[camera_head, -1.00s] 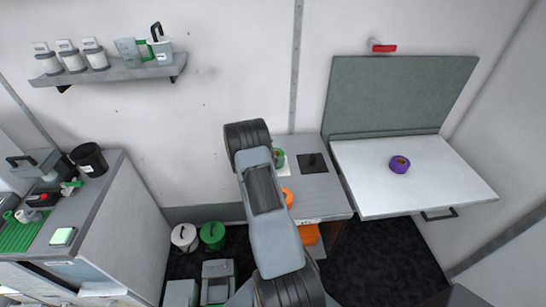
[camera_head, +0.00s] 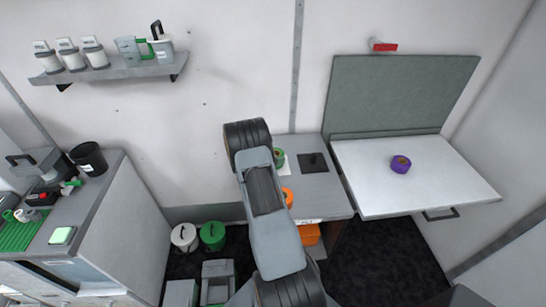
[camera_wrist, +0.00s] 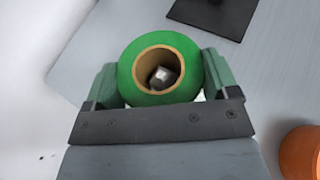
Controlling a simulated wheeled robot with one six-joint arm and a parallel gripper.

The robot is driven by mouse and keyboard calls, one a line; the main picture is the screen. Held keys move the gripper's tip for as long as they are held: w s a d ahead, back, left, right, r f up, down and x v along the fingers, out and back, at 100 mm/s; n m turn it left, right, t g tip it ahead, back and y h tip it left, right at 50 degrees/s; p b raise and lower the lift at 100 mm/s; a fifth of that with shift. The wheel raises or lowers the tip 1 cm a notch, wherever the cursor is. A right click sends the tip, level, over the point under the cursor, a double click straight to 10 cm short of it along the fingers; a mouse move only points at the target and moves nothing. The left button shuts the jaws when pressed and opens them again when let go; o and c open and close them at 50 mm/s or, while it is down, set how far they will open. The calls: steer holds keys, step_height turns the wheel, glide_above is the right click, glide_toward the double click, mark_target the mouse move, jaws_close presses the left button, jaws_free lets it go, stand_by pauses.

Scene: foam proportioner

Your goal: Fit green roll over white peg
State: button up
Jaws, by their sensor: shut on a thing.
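The green roll (camera_wrist: 128,72) is held between the two fingers of my gripper (camera_wrist: 160,72) in the wrist view. The pale tip of the white peg (camera_wrist: 162,76) shows inside the roll's brown-lined hole, low and near its middle. I cannot tell how far the roll is down around the peg. In the head view the green roll (camera_head: 279,157) shows just right of my arm, over a white base (camera_head: 286,169). My arm hides the gripper there.
A black plate with a peg (camera_head: 313,162) stands right of the green roll. An orange roll (camera_head: 287,197) sits nearer on the same grey counter (camera_head: 322,193). A purple roll (camera_head: 400,164) lies on the white fold-down table (camera_head: 440,190), otherwise clear.

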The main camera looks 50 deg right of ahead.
steer(key=shift+f+b, duration=0.7)
steer(key=shift+b, duration=0.2)
stand_by(0.4)
steer(key=o, duration=0.7)
steer(key=shift+p+v, duration=1.4)
steer(key=shift+v, duration=4.1)
